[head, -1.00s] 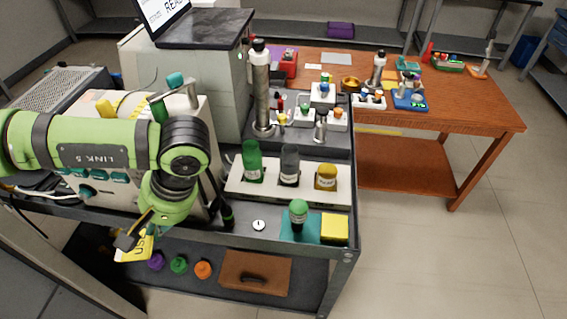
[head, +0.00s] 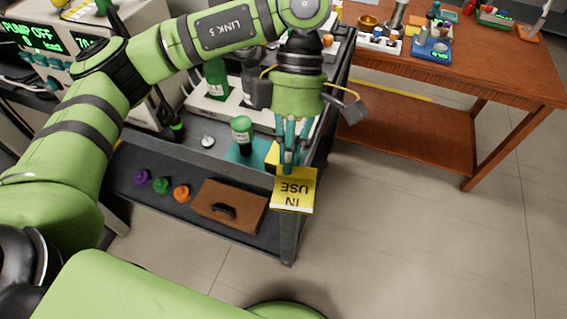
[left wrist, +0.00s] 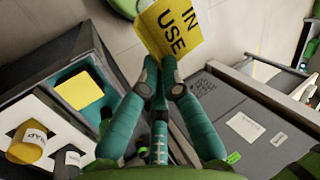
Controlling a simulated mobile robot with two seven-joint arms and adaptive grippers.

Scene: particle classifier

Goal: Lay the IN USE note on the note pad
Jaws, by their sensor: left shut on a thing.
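The IN USE note (head: 293,196) is a yellow sheet with dark lettering, upside down in the head view. It also shows at the top of the left wrist view (left wrist: 168,28). My left gripper (head: 289,166) is shut on one end of it; its teal fingertips also show in the left wrist view (left wrist: 161,75). The note hangs in the air at the cart's front right corner. The note pad, a yellow square (left wrist: 80,90), lies on the cart top, apart from the note. In the head view the gripper and note partly hide the pad (head: 271,155). My right gripper is out of view.
A white rack (head: 225,108) with bottles lies behind. The cart's lower shelf holds a brown box (head: 228,206). A wooden table (head: 480,80) stands at right; the floor between is clear.

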